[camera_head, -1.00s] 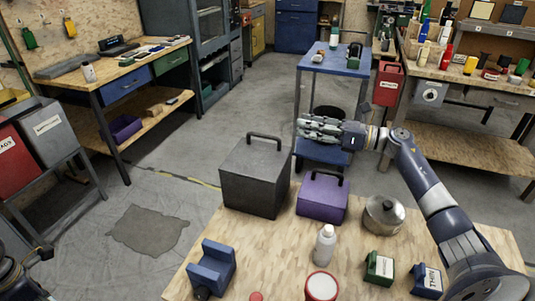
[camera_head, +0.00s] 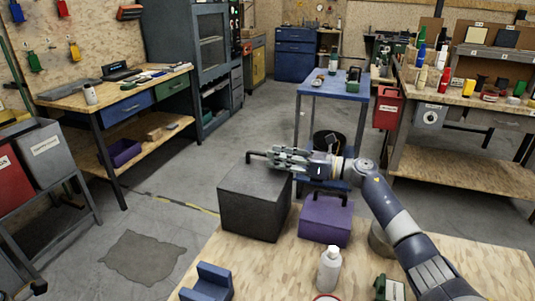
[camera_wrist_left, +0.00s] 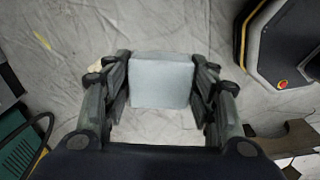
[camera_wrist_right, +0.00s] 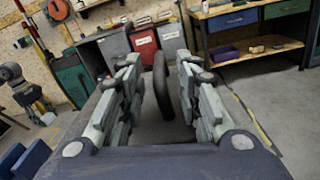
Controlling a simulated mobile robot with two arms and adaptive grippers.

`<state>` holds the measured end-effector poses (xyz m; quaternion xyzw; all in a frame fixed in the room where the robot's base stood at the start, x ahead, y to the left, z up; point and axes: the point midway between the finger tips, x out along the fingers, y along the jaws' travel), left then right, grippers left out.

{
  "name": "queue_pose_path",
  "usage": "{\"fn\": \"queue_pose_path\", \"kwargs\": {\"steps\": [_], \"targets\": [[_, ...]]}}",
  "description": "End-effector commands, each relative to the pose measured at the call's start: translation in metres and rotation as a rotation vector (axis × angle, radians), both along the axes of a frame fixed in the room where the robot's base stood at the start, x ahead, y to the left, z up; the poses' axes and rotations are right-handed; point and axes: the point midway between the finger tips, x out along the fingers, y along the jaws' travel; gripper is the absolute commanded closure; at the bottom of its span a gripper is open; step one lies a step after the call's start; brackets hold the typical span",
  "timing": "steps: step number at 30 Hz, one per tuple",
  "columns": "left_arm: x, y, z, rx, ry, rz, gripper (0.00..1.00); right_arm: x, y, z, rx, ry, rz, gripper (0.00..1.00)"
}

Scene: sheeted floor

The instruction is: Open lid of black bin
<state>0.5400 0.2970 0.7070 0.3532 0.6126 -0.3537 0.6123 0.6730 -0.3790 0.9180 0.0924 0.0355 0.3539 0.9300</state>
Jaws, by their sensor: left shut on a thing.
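The black bin (camera_head: 250,210) stands at the left back of the wooden table, its lid down. A dark bar handle (camera_head: 249,154) rises from its lid, partly hidden by my right gripper (camera_head: 275,157). My right gripper lies level just above the lid, reaching in from the right. In the right wrist view the handle (camera_wrist_right: 161,85) stands between the open fingers (camera_wrist_right: 157,88), with gaps at both sides. In the left wrist view my left gripper (camera_wrist_left: 160,85) is shut on a pale grey block (camera_wrist_left: 160,70).
A purple box (camera_head: 325,222) stands right of the bin, below my right forearm. A white bottle (camera_head: 329,268) and a blue holder (camera_head: 208,282) are nearer the front. A metal pot (camera_head: 379,240) is partly hidden by my arm. A blue cart (camera_head: 335,84) stands behind.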

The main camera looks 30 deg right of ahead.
Motion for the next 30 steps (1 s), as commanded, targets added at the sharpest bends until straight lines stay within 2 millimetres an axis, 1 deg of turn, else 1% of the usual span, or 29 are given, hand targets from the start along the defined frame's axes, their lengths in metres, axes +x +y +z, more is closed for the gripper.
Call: {"fn": "queue_pose_path", "kwargs": {"steps": [1, 3, 7, 11, 18, 20, 21, 22, 23, 30], "targets": [[0.0, 0.0, 0.002, 0.0, 0.0, 0.0, 0.66, 0.007, 0.007, 0.003, 0.002, -0.003, 0.002, 0.69], [0.0, 0.0, 0.003, 0.0, 0.0, 0.0, 0.66, 0.014, 0.013, 0.002, 0.002, -0.001, 0.001, 0.69], [0.0, 0.0, 0.004, 0.0, 0.0, 0.0, 0.66, 0.023, 0.021, 0.001, 0.002, 0.0, 0.001, 0.69], [0.0, 0.0, 0.004, 0.0, 0.0, 0.0, 0.66, 0.027, 0.024, 0.0, -0.001, -0.001, 0.0, 0.69], [0.0, 0.0, 0.004, 0.0, 0.0, 0.0, 0.66, 0.027, 0.024, 0.0, -0.001, 0.0, 0.0, 0.69], [0.0, 0.0, 0.004, 0.0, 0.0, 0.0, 0.66, 0.027, 0.024, 0.0, -0.001, 0.0, 0.0, 0.82], [0.0, 0.0, 0.004, 0.0, 0.0, 0.0, 0.66, 0.027, 0.024, 0.0, -0.001, 0.0, 0.0, 0.91], [0.0, 0.0, 0.004, 0.0, 0.0, 0.0, 0.66, 0.027, 0.024, 0.0, -0.001, 0.0, 0.0, 0.98], [0.0, 0.0, 0.004, 0.0, 0.0, 0.0, 0.66, 0.027, 0.024, 0.0, -0.001, 0.0, 0.0, 1.0], [0.0, 0.0, 0.004, 0.0, 0.0, 0.0, 0.66, 0.026, 0.024, -0.001, -0.002, 0.001, 0.0, 1.0]]}}
